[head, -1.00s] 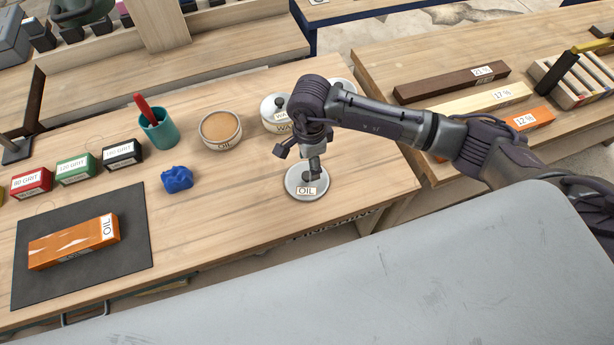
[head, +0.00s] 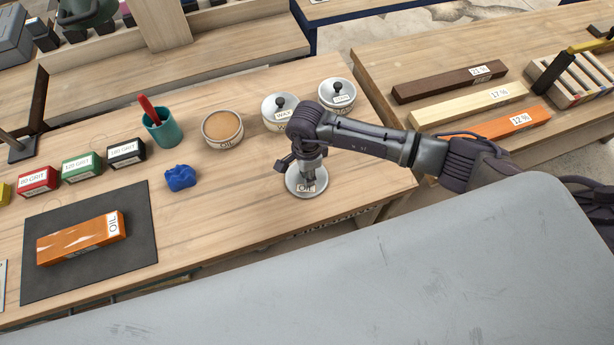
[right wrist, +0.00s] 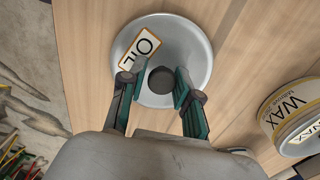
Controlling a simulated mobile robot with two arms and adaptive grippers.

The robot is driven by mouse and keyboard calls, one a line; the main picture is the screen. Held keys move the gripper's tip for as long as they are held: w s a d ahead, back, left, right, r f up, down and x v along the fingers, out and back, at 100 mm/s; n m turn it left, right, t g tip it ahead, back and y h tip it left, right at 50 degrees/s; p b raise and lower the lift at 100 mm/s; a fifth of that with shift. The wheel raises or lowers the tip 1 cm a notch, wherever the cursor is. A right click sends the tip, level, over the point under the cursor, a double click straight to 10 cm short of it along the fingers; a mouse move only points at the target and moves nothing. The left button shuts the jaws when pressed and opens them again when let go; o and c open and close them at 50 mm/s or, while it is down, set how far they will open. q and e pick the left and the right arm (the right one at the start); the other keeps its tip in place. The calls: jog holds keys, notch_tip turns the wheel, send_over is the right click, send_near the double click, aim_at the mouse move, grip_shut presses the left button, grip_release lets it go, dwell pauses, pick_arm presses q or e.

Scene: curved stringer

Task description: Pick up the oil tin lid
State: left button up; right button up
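The oil tin lid (head: 296,190) is a round grey metal disc with an OIL label and a dark knob, lying on the workbench near its front edge. It also shows in the right wrist view (right wrist: 190,42). My right gripper (head: 307,182) is right above it, pointing down. In the right wrist view its two fingers (right wrist: 155,85) are apart, one on each side of the dark knob, with gaps visible. The open oil tin (head: 222,128) stands to the left with brown contents showing. My left gripper is not in view.
A wax tin (head: 277,112) and another lidded tin (head: 337,92) stand just behind my right arm. A blue cloth (head: 180,178) and a teal cup (head: 162,129) lie to the left. A dark mat (head: 140,270) holds an orange block (head: 80,238).

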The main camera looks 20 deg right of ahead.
grip_shut()
